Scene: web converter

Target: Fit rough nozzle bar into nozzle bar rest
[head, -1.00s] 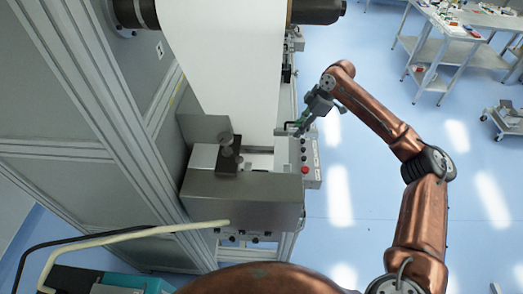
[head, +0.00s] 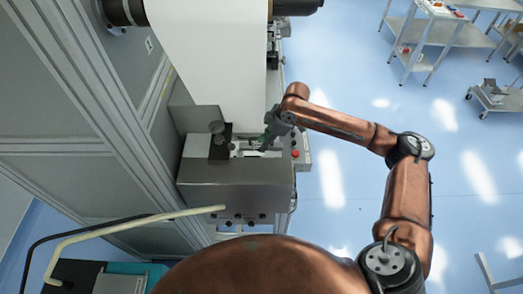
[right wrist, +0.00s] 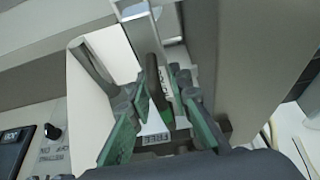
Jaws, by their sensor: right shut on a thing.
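My right gripper (head: 265,140) is over the right part of the grey machine unit, below the white web. In the right wrist view its green-padded fingers (right wrist: 160,85) point away from the camera and are shut on a narrow bar (right wrist: 152,78), which I take to be the rough nozzle bar. The bar is partly hidden by the fingers and its ends are not clear. A pale slotted part (head: 245,154) lies on the unit just under the fingertips. I cannot tell whether it is the nozzle bar rest, or whether the bar touches it. My left gripper is not in view.
A dark clamp with a round knob (head: 218,137) stands left of the gripper. The white web (head: 215,60) hangs behind. A control box with a red button (head: 296,154) is close on the right. A steel box front (head: 235,197) lies nearer me.

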